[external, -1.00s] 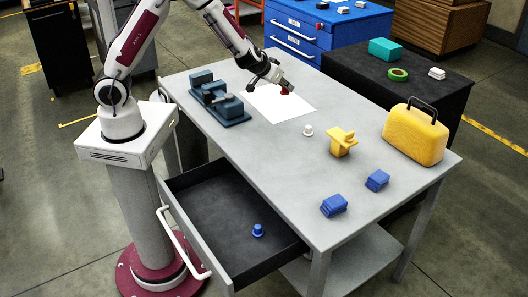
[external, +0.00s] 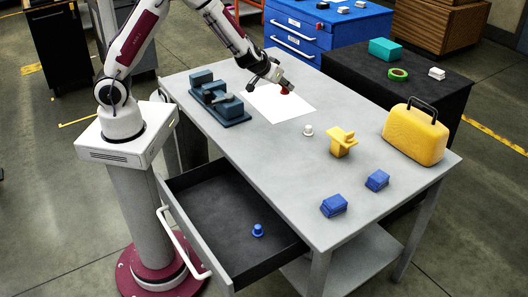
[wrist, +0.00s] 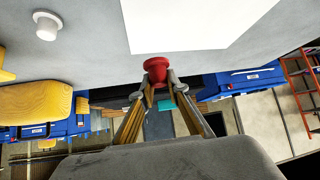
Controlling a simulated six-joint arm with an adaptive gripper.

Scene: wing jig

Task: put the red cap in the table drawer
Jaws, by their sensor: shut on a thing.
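The red cap (external: 285,91) is at the tips of my gripper (external: 281,86), over the white sheet (external: 276,108) at the far part of the table. In the wrist view the red cap (wrist: 156,68) sits between the two fingertips (wrist: 158,80), and the fingers are shut on it. I cannot tell whether it touches the sheet. The table drawer (external: 205,201) is pulled out at the near left side of the table. A blue cap (external: 258,230) stands inside the drawer near its right end.
A dark teal vise-like block (external: 220,104) stands left of the sheet. A white cap (external: 308,131), a yellow part (external: 342,143), two blue blocks (external: 334,206) and a yellow case (external: 415,134) stand on the grey table (external: 262,166). The drawer floor is mostly clear.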

